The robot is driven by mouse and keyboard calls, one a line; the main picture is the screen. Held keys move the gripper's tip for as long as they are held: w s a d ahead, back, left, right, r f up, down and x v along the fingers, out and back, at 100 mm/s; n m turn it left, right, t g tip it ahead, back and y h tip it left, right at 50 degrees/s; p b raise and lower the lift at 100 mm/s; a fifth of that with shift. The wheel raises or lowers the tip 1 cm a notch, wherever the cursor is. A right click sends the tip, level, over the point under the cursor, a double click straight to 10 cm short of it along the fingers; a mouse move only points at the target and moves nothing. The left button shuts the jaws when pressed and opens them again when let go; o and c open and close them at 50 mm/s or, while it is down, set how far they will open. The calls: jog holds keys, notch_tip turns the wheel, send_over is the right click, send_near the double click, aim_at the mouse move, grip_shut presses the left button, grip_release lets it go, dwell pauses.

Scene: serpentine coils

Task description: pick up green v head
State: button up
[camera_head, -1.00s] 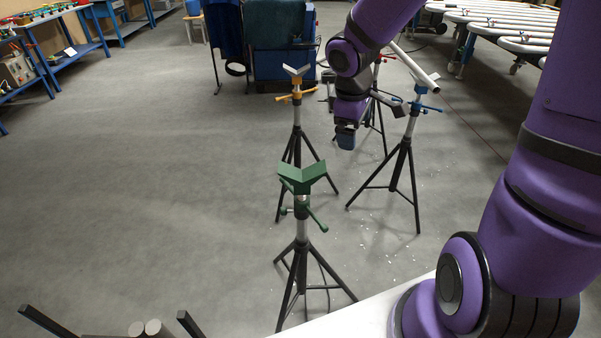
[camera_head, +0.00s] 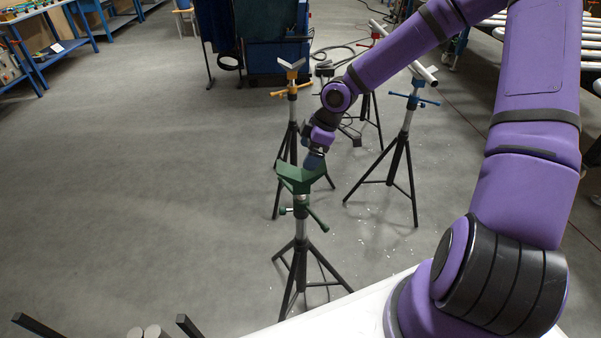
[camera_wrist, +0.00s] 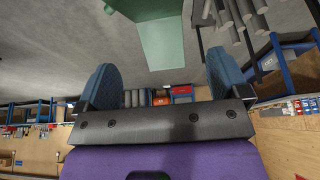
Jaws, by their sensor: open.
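The green v head (camera_head: 299,178) sits on top of a tripod stand with dark legs, near the middle of the head view. In the wrist view the green v head (camera_wrist: 165,32) shows at the top, ahead of and between the fingers. My gripper (camera_head: 314,162) is right at the v head's far side in the head view; whether it touches cannot be told there. In the wrist view my gripper (camera_wrist: 158,78) has its two blue fingers wide apart with nothing between them. The green stand's lower part is hidden in the wrist view.
An orange-headed stand (camera_head: 291,85) stands just behind. A blue-headed stand (camera_head: 411,100) at the right bears a pale pipe (camera_head: 404,54). A red-headed stand (camera_head: 375,40) is partly hidden by my arm. Grey cylinders (camera_wrist: 240,12) show beside the v head. Open floor lies left.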

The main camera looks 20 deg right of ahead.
aim_at(297, 174)
jog(key=shift+x, duration=5.4)
jog(key=shift+d, duration=0.1)
jog(key=c, duration=1.3)
